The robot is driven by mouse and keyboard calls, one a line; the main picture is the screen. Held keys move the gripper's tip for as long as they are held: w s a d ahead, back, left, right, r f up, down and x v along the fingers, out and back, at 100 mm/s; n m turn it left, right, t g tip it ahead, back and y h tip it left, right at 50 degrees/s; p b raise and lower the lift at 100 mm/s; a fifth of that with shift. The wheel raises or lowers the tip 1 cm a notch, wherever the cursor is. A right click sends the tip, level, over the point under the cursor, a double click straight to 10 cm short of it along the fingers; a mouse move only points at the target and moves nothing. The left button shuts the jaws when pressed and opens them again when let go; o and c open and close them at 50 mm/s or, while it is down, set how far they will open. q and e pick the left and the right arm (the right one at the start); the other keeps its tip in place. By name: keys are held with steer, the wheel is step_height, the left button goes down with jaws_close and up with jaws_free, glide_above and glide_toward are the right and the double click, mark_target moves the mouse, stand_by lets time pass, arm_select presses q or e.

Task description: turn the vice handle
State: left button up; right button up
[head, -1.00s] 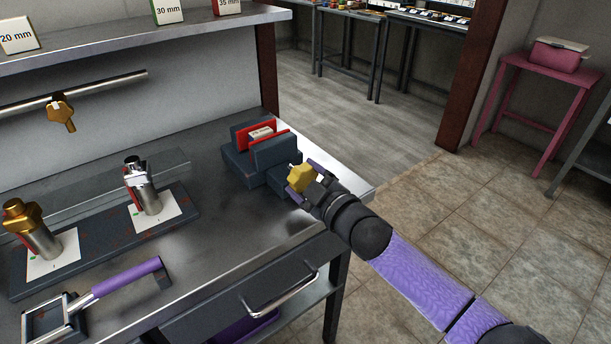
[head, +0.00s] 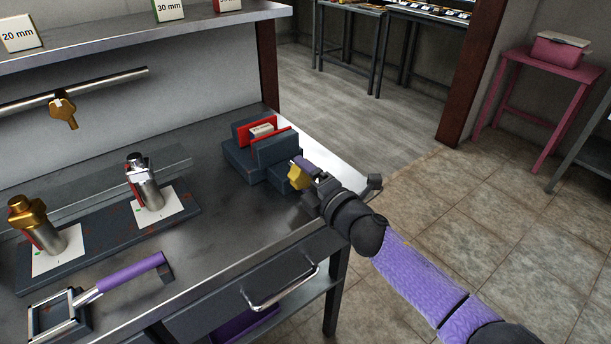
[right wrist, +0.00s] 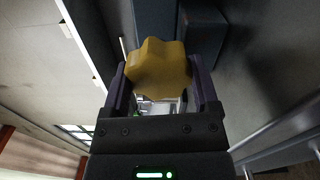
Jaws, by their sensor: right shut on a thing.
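The vice (head: 277,153) is a dark blue-grey block with red jaw faces, standing at the right end of the steel bench. A pale piece (head: 262,131) sits between its jaws. The yellow lobed vice handle (head: 297,177) is at the vice's near right side. My right gripper (head: 303,172) is shut on this handle. In the right wrist view the handle (right wrist: 158,68) sits between the two purple fingers, and part of the vice (right wrist: 204,35) shows beyond it. My left gripper is not in view.
Two metal cylinders with brass (head: 28,215) and silver (head: 140,172) tops stand on a dark plate at left. A purple-handled tool (head: 130,272) lies in front. A drawer handle (head: 282,288) juts from the bench front.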

steer(key=n, duration=0.2)
steer(key=shift+f+n, duration=0.2)
steer(key=shift+n, duration=0.1)
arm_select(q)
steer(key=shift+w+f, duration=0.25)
arm_select(e)
steer(key=shift+n, duration=1.4)
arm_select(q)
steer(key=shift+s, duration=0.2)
arm_select(e)
steer(key=o, duration=1.1)
steer(key=shift+s+d+r, duration=0.15)
steer(key=shift+s+d, duration=0.05)
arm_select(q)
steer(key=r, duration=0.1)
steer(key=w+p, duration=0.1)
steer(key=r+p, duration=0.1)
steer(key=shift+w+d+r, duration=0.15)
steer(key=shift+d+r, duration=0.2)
arm_select(e)
steer(key=v, duration=0.9)
steer(key=shift+s+d, duration=0.1)
steer(key=shift+s, duration=0.05)
